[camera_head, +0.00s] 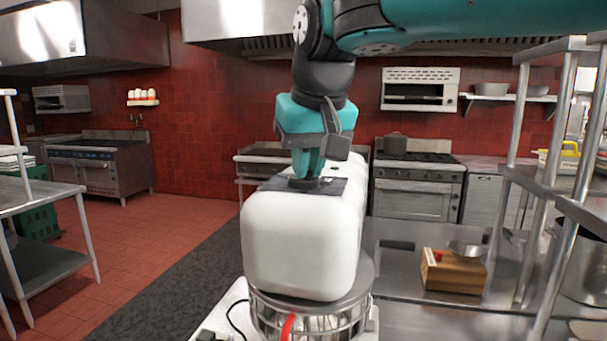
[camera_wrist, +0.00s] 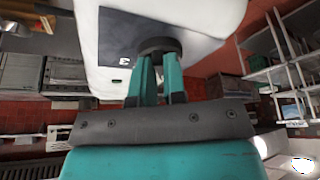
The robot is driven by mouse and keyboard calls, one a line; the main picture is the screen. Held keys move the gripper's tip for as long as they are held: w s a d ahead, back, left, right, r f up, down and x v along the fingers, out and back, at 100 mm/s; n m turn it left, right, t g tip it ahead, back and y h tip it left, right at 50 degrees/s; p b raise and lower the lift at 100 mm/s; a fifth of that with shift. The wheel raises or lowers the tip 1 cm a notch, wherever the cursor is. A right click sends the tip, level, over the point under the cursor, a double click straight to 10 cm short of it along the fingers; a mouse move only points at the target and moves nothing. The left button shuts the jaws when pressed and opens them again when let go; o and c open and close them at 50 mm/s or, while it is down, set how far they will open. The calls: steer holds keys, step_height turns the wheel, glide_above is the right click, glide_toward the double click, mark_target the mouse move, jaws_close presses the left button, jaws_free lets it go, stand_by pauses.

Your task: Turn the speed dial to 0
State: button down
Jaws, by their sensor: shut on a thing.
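The white stand mixer (camera_head: 298,245) stands in the centre of the head view, with a dark grey panel (camera_head: 335,187) on top. The round dark speed dial (camera_head: 304,184) sits on this panel. My gripper (camera_head: 307,172) points down from above and is shut on the dial. In the wrist view the two teal fingers (camera_wrist: 158,78) sit on either side of the dial (camera_wrist: 158,45). A white mark (camera_wrist: 125,61), perhaps a 3, shows on the panel beside the dial. The dial's pointer and the other marks cannot be made out.
A metal bowl in a wire guard (camera_head: 312,318) is under the mixer head. A wooden box (camera_head: 453,272) with a small pan (camera_head: 467,248) stands on the steel counter at right. Steel shelving (camera_head: 550,190) rises at the right.

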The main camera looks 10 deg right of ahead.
steer(key=shift+d+f+n, duration=0.1)
steer(key=shift+n, duration=0.4)
steer(key=c, duration=1.2)
jaws_free()
steer(key=shift+d+p+v, duration=0.15)
steer(key=shift+p+v, duration=1.85)
steer(key=shift+v, duration=2.35)
steer(key=shift+d+p+v, duration=0.1)
steer(key=shift+p+v, duration=1.85)
steer(key=shift+v, duration=2.4)
steer(key=shift+w, duration=0.15)
